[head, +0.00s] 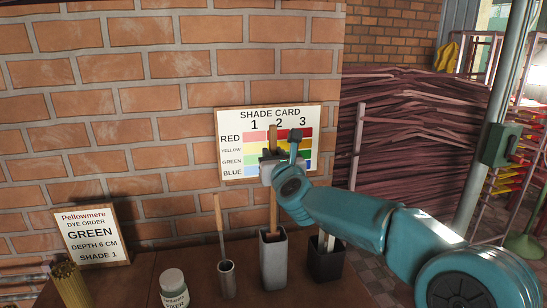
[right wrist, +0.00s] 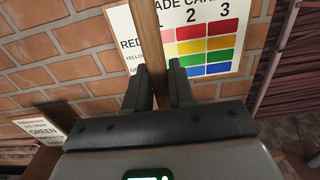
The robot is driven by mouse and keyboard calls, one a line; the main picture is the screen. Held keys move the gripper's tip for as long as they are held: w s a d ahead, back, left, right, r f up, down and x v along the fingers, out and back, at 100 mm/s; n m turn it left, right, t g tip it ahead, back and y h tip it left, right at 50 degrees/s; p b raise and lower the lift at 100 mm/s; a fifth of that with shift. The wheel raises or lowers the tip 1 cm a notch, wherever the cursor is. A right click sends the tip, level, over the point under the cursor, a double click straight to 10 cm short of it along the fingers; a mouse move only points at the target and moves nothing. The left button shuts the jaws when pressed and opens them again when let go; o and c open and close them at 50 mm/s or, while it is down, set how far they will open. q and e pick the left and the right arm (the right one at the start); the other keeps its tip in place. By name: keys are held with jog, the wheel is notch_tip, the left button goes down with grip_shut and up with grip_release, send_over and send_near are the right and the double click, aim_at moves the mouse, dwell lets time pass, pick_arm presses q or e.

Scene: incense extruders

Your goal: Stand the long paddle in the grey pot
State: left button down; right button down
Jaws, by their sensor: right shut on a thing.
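The long paddle (head: 274,207) is a slim wooden stick, close to upright. My right gripper (head: 281,156) is shut on its upper part, and a short end shows above the fingers. In the right wrist view the paddle (right wrist: 147,35) passes between the two dark fingers (right wrist: 160,83). The grey pot (head: 273,266) is a tall, square-sided pot on the brown table. The paddle's lower end reaches the pot's mouth and appears to be just inside it; how deep it goes is hidden. My left gripper is not in view.
A small metal cup (head: 227,282) with a thin stick stands left of the pot. A dark pot (head: 325,268) holding pale pieces stands close on the right. A labelled jar (head: 174,287), an order card (head: 91,236) and a stick bundle (head: 72,286) are farther left. A brick wall (head: 130,110) stands behind.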

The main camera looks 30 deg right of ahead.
jog(key=c, duration=0.9)
grip_release()
jog(key=shift+f, duration=0.1)
jog(key=b+v, duration=0.3)
jog(key=v, duration=1.3)
jog(key=shift+s+a, duration=0.1)
jog(key=shift+s, duration=0.1)
